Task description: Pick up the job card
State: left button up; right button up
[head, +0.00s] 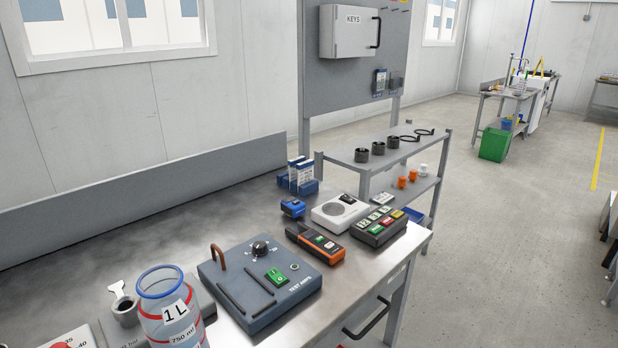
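No thing in the head view can be told for certain as the job card. A blue holder (306,187) with white and blue upright pieces (300,170) stands at the back of the steel bench (150,225). Whether these are cards or boxes is too small to tell. Neither my left nor my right gripper is in view.
A shelf rack (425,160) stands behind. Floor at right (510,250) is clear.

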aim_at(305, 169)
jog(key=z, duration=1.45)
jog(key=i, duration=4.1)
jog(key=u, duration=2.95)
